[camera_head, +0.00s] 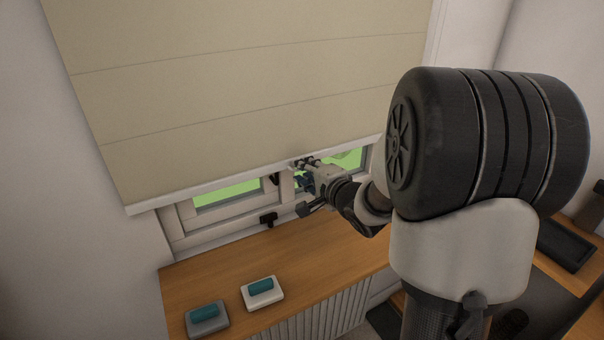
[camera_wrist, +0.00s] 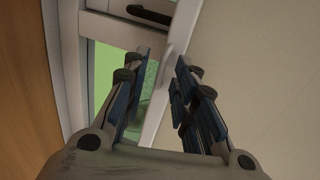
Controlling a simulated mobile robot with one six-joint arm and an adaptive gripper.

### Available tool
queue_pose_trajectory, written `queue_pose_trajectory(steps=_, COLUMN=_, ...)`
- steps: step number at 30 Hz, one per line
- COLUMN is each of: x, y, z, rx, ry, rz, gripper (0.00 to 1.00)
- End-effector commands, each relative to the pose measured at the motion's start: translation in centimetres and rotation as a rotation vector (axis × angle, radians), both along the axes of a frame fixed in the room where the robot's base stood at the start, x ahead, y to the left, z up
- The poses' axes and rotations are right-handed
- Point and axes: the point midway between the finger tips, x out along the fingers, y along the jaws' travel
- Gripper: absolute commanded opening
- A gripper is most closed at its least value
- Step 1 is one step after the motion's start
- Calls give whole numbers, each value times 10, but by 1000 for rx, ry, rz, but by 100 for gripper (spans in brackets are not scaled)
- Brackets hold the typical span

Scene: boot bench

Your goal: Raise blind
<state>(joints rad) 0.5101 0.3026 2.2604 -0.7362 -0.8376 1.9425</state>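The beige blind (camera_head: 245,95) hangs over the window (camera_head: 225,197), with its white bottom bar (camera_head: 215,184) a little above the sill. A strip of window frame and green outside shows below the bar. My gripper (camera_head: 303,175) is at the bar, right of its middle. In the wrist view my gripper (camera_wrist: 167,65) is open, with a blue-padded finger on each side of the white bar (camera_wrist: 182,38). A gap shows between the fingertips, and I cannot tell whether either pad touches the bar. The blind's cloth (camera_wrist: 260,70) fills the right of that view.
A wooden bench top (camera_head: 270,255) runs below the window. A grey block-like item (camera_head: 207,321) and a white one (camera_head: 262,296), each with a teal top, sit on it. Dark window handles (camera_head: 268,219) stick out below the bar. The bench is clear between them.

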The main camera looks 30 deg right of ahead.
Motion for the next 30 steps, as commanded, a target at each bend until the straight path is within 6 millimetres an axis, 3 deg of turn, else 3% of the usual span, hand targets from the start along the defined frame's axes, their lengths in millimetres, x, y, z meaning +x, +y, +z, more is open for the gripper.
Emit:
queue_pose_trajectory(steps=12, x=8, y=1, z=-2, rx=0, ry=0, rz=1, gripper=25)
queue_pose_trajectory(steps=23, x=7, y=1, z=-2, rx=0, ry=0, rz=0, gripper=1)
queue_pose_trajectory(steps=30, x=7, y=1, z=-2, rx=0, ry=1, rz=0, gripper=0)
